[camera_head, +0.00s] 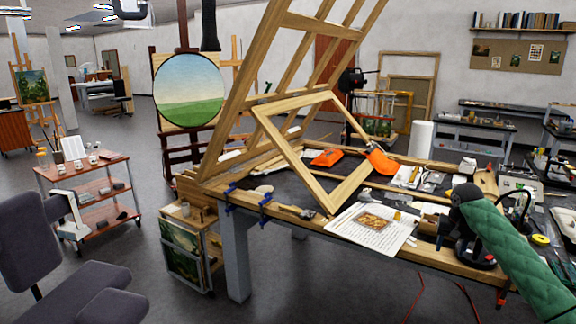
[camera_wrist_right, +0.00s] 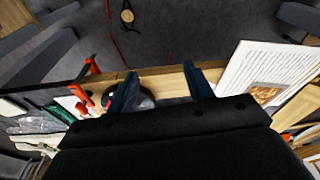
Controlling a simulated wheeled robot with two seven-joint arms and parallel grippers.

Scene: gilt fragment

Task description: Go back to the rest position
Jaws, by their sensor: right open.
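My right gripper (camera_head: 446,228) is at the front edge of the workbench (camera_head: 312,222), right of a printed white sheet (camera_head: 345,228). Its arm has a green quilted sleeve and comes in from the lower right. In the right wrist view the two dark fingers of the right gripper (camera_wrist_right: 162,84) stand apart with nothing held between them. The bench's wooden edge and the floor show beyond them. The white sheet (camera_wrist_right: 262,62) lies to the right there. A round black base (camera_head: 474,254) sits beside and partly behind my right gripper. My left gripper is not in view.
A grey chair (camera_head: 28,240) and wheeled cart (camera_head: 98,178) stand left.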

